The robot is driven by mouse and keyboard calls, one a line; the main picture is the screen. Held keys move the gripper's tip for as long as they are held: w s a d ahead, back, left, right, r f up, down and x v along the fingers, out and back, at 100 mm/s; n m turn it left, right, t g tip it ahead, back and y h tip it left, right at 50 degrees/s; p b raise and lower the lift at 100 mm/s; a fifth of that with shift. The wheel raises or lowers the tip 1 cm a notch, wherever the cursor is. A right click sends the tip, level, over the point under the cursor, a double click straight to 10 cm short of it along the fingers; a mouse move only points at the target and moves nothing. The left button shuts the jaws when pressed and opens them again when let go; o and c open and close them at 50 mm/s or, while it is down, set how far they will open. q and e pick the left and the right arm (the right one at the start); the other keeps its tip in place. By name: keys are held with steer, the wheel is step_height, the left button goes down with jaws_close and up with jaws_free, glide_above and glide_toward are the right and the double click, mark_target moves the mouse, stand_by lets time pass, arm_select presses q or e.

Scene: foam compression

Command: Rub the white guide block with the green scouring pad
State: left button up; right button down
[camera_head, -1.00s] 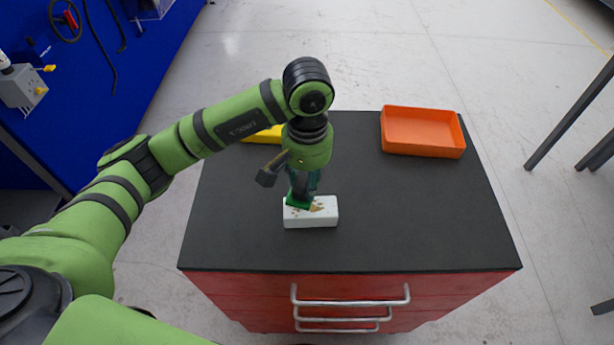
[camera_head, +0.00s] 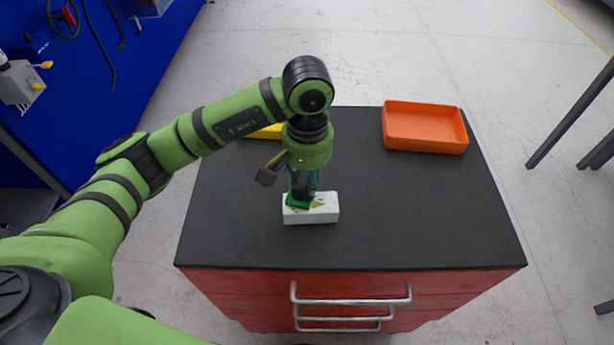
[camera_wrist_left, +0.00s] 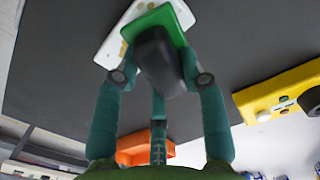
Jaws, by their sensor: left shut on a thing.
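The white guide block (camera_head: 312,216) lies on the dark worktop, with brownish marks on its top, mostly on the right part. My left gripper (camera_head: 302,188) points down over the left part of the block. It is shut on the dark grip of the green scouring pad (camera_head: 296,202). The pad sits at the top of the block and appears to touch it. In the left wrist view the pad (camera_wrist_left: 160,18) covers much of the block (camera_wrist_left: 108,47), and the fingers (camera_wrist_left: 162,78) close around the dark grip. My right gripper is not in view.
An orange tray (camera_head: 425,145) stands empty at the back right of the worktop (camera_head: 400,220). A yellow object (camera_head: 266,133) is partly hidden behind my left arm; it shows larger in the left wrist view (camera_wrist_left: 248,98). The worktop's right and front are clear.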

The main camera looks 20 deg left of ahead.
arm_select(q)
steer(key=shift+f, duration=0.25)
